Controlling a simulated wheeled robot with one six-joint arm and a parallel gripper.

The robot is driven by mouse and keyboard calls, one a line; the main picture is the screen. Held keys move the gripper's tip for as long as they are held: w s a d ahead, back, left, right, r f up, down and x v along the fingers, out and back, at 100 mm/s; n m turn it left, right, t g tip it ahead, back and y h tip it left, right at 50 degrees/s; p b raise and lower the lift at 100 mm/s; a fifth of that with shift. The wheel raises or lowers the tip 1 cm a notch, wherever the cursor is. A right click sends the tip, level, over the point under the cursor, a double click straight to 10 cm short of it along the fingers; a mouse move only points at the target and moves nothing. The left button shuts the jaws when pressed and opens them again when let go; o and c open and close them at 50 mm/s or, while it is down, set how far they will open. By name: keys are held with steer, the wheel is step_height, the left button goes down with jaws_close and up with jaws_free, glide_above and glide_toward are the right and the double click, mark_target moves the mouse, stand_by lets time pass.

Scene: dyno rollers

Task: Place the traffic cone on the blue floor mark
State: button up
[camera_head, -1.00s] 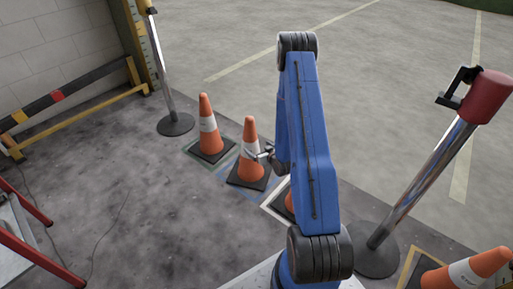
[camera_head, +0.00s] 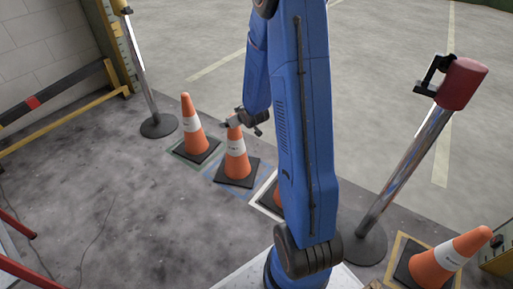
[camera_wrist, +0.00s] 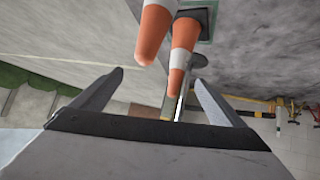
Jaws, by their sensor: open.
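An orange and white traffic cone (camera_head: 236,163) stands upright on its black base on the blue floor mark (camera_head: 220,184) in the head view.
Another cone (camera_head: 195,138) stands on a green mark to the left. A third, on a white mark (camera_head: 265,201), is mostly hidden by my arm. A tilted-looking cone (camera_head: 450,260) is on a yellow mark at right. Chrome posts (camera_head: 147,75) (camera_head: 408,168) flank the row.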

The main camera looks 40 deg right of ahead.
steer(key=s+a+r+g, duration=0.1)
steer(key=s+a+r, duration=0.4)
steer(key=s+r, duration=0.35)
steer(key=s+a+r+g, duration=0.2)
steer(key=s+a+r, duration=0.2)
steer(key=s+r, duration=0.45)
steer(key=s+a+r, duration=0.2)
steer(key=s, duration=0.6)
steer(key=s+a+r+g+y, duration=0.1)
steer(key=s+a+r, duration=0.1)
steer(key=s, duration=0.6)
steer(key=s+a+r+g, duration=0.1)
steer(key=s+a+r, duration=0.1)
steer(key=s, duration=0.5)
steer(key=shift+s+a+r, duration=0.35)
steer(key=shift+s+a, duration=0.05)
steer(key=shift+a, duration=0.45)
